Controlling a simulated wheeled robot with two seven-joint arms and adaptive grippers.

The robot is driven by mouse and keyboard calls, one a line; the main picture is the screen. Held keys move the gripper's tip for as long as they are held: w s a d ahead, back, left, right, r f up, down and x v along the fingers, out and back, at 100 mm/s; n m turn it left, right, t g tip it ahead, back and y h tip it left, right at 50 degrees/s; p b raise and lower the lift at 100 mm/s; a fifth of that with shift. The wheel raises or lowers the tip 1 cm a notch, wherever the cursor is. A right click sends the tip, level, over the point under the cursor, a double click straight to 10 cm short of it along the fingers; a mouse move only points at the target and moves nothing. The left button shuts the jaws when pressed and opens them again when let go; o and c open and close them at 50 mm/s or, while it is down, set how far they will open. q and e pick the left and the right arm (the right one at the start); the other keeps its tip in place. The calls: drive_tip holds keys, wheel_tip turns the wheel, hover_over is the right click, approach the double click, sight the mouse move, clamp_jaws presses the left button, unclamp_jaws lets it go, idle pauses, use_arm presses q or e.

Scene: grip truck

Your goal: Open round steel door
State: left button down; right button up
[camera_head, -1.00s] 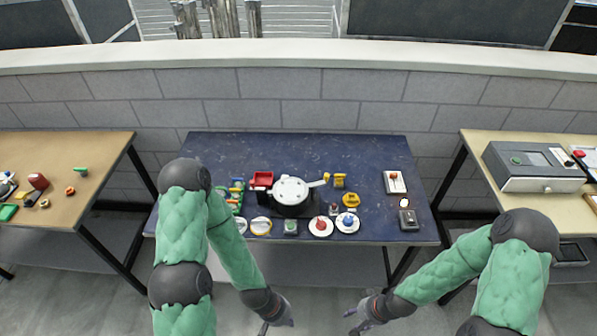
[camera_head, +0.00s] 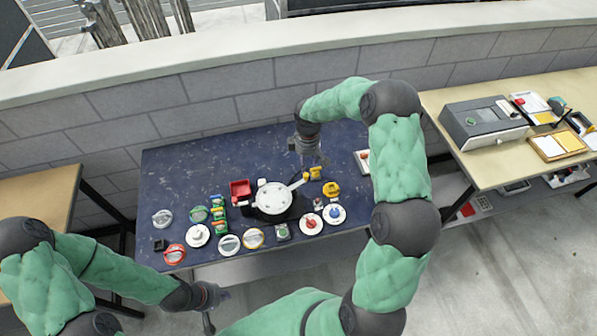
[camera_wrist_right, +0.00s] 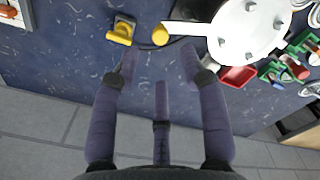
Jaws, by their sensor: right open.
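The round steel door (camera_head: 272,197) is a pale disc with small bolts on a dark base, near the middle of the blue table. Its handle (camera_head: 299,183) sticks out to the right in the head view. In the right wrist view the door (camera_wrist_right: 248,32) is at the upper right and its pale handle (camera_wrist_right: 183,28) points left, with a yellow round end. My right gripper (camera_head: 312,160) is open and empty, above the table behind the handle. Its spread fingers (camera_wrist_right: 160,65) show in the wrist view, apart from the handle. My left gripper (camera_head: 209,303) is low in front of the table, away from the door.
Several knobs and dials, such as a red one (camera_head: 174,254) and a blue one (camera_head: 335,214), line the front edge. A yellow switch (camera_head: 331,189) is right of the handle. The table's back left is clear.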

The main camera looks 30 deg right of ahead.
sight(306, 174)
wheel_tip(306, 174, down, 9)
drive_tip(key=shift+w+r, duration=0.1)
idle(0.3)
clamp_jaws()
